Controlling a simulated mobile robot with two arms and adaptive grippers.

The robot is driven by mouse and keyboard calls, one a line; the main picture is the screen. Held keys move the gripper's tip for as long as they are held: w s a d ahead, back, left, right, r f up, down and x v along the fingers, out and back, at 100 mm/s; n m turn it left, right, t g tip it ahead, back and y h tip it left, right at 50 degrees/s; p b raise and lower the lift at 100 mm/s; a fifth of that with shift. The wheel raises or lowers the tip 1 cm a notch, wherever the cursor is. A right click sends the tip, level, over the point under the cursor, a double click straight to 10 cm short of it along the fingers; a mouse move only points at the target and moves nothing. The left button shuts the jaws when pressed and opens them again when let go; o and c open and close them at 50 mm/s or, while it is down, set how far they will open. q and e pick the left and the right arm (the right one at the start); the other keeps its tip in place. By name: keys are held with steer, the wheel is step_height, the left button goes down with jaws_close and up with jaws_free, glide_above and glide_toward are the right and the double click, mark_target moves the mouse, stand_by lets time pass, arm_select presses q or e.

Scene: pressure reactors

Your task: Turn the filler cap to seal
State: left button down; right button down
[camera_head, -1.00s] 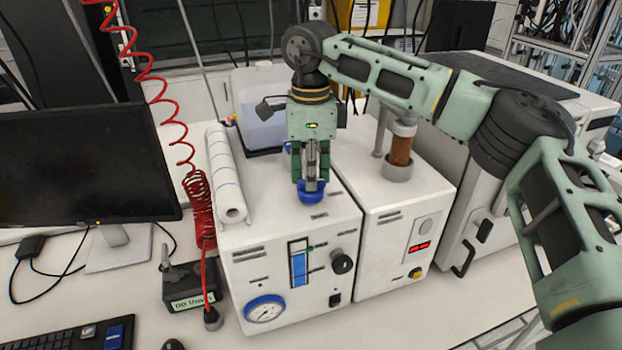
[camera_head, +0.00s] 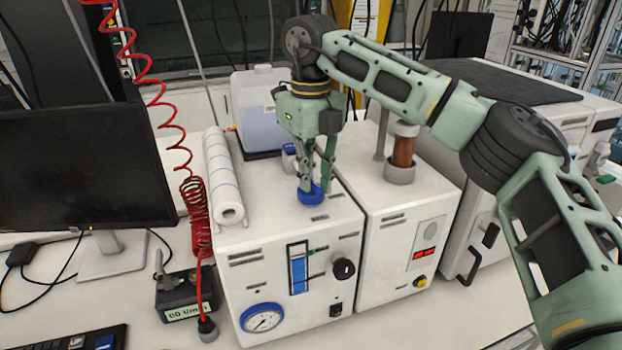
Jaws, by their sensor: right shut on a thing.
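The blue filler cap (camera_head: 311,195) sits on the top of the left white unit (camera_head: 268,216), near its front edge. My right gripper (camera_head: 313,184) points down from above and is shut on the cap, with its fingers at the cap's sides. The gripper body is turned about its upright axis, so both fingers show apart. Its fingers hide part of the cap's upper side. A second blue and white fitting (camera_head: 290,157) shows partly behind the fingers. My left gripper is out of the frame.
A paper roll (camera_head: 222,180) lies on the unit's left side. A red coiled hose (camera_head: 197,215) hangs farther left, beside a monitor (camera_head: 80,170). A second white unit with a brown column (camera_head: 403,150) stands close on the right. A clear canister (camera_head: 262,108) stands behind.

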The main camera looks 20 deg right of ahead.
steer(key=m, duration=0.3)
steer(key=shift+r+m+b, duration=0.15)
steer(key=shift+m+b, duration=0.15)
steer(key=shift+b, duration=0.1)
stand_by(0.4)
steer(key=c, duration=1.8)
jaws_free()
step_height(320, 180, up, 12)
